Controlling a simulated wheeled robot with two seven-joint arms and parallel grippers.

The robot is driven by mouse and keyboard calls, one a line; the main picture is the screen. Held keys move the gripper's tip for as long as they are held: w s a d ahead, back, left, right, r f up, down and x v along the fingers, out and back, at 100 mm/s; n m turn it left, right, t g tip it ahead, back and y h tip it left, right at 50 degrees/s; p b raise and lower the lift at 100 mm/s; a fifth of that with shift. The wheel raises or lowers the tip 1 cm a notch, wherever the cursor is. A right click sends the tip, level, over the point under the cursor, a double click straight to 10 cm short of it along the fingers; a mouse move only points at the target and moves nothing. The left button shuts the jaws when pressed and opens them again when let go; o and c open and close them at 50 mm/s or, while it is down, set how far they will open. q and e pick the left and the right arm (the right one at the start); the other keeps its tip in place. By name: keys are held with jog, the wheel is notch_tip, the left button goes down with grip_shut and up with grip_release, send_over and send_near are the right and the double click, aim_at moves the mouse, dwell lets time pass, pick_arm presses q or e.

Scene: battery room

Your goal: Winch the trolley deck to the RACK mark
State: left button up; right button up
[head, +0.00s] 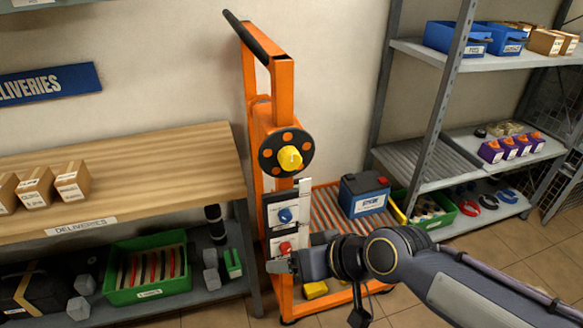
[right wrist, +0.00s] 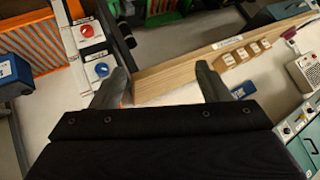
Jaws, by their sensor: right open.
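The orange trolley (head: 277,90) stands against the wall in the head view, with a black handle bar at its top. Its round dark winch wheel (head: 286,153) has orange spots and a yellow hub knob (head: 289,158). Below are a blue knob (head: 286,215) and a red knob (head: 285,248) on pale plates; both knobs also show in the right wrist view (right wrist: 102,69). The slatted orange deck (head: 325,203) sits low and bears a dark blue battery (head: 364,194). My right gripper (head: 277,266) is open and empty, beside the lower plate. No RACK mark is legible. My left gripper is out of view.
A wooden deliveries bench (head: 150,160) with small cartons (head: 72,180) stands at left, a green crate (head: 150,290) beneath it. A metal shelf rack (head: 410,185) with bins and purple boxes stands at right. Tiled floor (head: 500,255) is clear at front right.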

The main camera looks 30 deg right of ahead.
jog(key=w+d+t+h+b, duration=0.2)
jog(key=w+d+t+b, duration=0.15)
jog(key=w, duration=0.55)
jog(key=m+t+h+b, duration=0.4)
jog(key=t+h+b, duration=0.1)
jog(key=h, duration=0.1)
send_near(292, 162)
jog(key=a+x, duration=0.1)
jog(key=x, duration=0.8)
jog(key=d+x, duration=0.1)
jog(key=x, duration=0.1)
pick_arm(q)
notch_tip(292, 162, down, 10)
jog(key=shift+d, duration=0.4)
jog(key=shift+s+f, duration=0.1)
pick_arm(e)
jog(key=shift+c, duration=0.2)
jog(key=c, duration=0.9)
